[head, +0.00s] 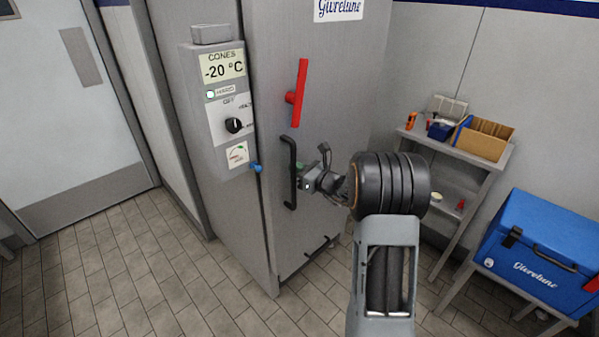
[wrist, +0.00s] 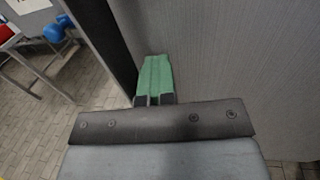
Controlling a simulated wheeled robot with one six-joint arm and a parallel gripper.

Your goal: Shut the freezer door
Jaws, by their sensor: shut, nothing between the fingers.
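The freezer door (head: 345,65) is a tall grey panel with a black vertical handle (head: 289,185) near its left edge. A red lever (head: 299,93) sits above the handle, slightly tilted. I cannot tell whether a gap remains along the door's edge. My gripper (head: 300,168) is shut and empty, with green fingers beside the handle, to its right, in front of the door face. In the wrist view the green fingers (wrist: 155,78) lie together against the grey door surface (wrist: 230,60); a dark vertical band stands just left of them. Whether they touch the door is unclear.
A control panel (head: 232,118) reading -20 °C and a blue knob (head: 256,167) are left of the door. A grey shelf (head: 470,158) with a cardboard box and a blue cool box (head: 540,240) stand at right. Tiled floor (head: 130,260) is clear at left.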

